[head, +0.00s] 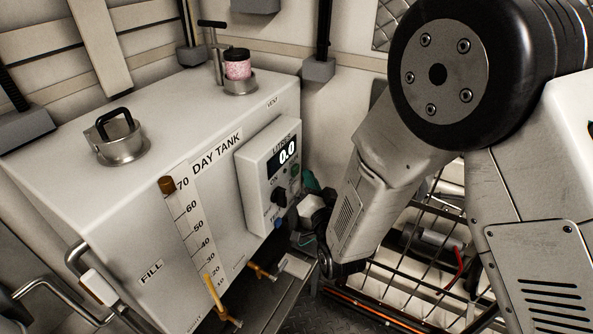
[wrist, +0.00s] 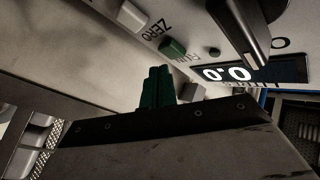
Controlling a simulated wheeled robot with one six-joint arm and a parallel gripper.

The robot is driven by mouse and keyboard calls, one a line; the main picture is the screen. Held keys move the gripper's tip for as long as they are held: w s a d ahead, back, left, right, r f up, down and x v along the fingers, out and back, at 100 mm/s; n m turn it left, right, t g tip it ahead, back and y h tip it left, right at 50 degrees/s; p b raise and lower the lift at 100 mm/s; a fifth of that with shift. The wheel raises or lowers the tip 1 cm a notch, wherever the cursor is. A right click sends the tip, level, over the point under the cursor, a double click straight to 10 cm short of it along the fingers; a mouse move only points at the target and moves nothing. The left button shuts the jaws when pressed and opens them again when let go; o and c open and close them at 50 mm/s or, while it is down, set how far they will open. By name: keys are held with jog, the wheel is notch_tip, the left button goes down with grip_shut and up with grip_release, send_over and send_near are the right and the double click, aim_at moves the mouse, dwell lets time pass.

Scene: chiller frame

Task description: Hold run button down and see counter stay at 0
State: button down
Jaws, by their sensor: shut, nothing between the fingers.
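The white counter box (head: 268,175) is on the front of the day tank, and its display (head: 287,153) reads 0.0. The display (wrist: 228,74) also reads 0.0, upside down, in the wrist view. There, the green run button (wrist: 172,47) sits beside a partly readable label, near the white zero button (wrist: 132,15). My gripper (head: 308,182) is beside the box's right side in the head view. Its green fingers (wrist: 158,76) are shut and empty, just below the run button in the wrist picture. I cannot tell whether they touch it.
A black knob (head: 278,196) on the box shows large at the top of the wrist view (wrist: 240,30). The day tank (head: 110,190) carries a metal cap with handle (head: 118,140) and a pink-filled jar (head: 237,65). A wire rack (head: 430,215) stands behind my arm.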

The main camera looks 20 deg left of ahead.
jog(key=shift+s+d, duration=0.2)
jog(key=shift+d, duration=2.3)
